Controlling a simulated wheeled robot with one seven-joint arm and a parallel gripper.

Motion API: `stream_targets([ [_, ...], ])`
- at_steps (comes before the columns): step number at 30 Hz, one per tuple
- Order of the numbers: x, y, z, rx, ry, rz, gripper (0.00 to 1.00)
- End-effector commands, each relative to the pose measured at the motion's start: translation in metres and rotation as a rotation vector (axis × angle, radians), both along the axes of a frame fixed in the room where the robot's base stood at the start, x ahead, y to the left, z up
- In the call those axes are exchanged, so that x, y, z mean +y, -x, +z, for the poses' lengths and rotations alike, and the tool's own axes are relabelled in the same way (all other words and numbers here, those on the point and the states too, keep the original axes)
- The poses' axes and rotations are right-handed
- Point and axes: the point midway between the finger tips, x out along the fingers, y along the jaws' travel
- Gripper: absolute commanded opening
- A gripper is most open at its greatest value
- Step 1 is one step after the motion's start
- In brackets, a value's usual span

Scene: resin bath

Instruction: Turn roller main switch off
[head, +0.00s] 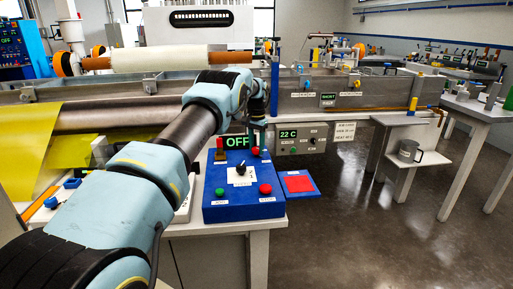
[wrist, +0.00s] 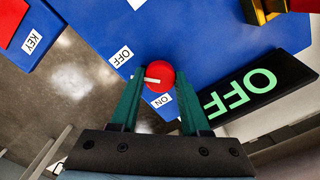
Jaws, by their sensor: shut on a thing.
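The main switch is a round red knob (wrist: 165,72) with a white pointer line, on a blue control box (wrist: 205,30). My gripper (wrist: 158,82) is shut on the knob, one dark green finger on each side. The pointer points left in the wrist view, between the OFF label (wrist: 123,56) at upper left and the ON label (wrist: 161,100) below. A black display (wrist: 256,90) beside the knob reads OFF in green. In the head view the blue box (head: 213,207) stands on a bench, and my gripper (head: 257,138) is at its far right corner, partly hidden by my wrist.
The box also carries a black selector (head: 240,170), a green button (head: 220,191) and a red button (head: 265,189). A blue key pad (head: 311,190) with a red square lies to its right. A metal bath (head: 300,100) stands behind.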

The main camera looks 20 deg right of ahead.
Motion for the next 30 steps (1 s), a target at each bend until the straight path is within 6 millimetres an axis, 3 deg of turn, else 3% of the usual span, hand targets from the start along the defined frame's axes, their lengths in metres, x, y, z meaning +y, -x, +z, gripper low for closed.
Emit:
stream_targets([
  [21,-0.0002,-0.0004,0.0010,-0.002,0.001,-0.071,0.00],
  [22,-0.0002,-0.0004,0.0010,-0.002,0.001,-0.071,0.49],
  [30,-0.0001,-0.0002,0.0004,-0.001,0.000,-0.070,0.76],
])
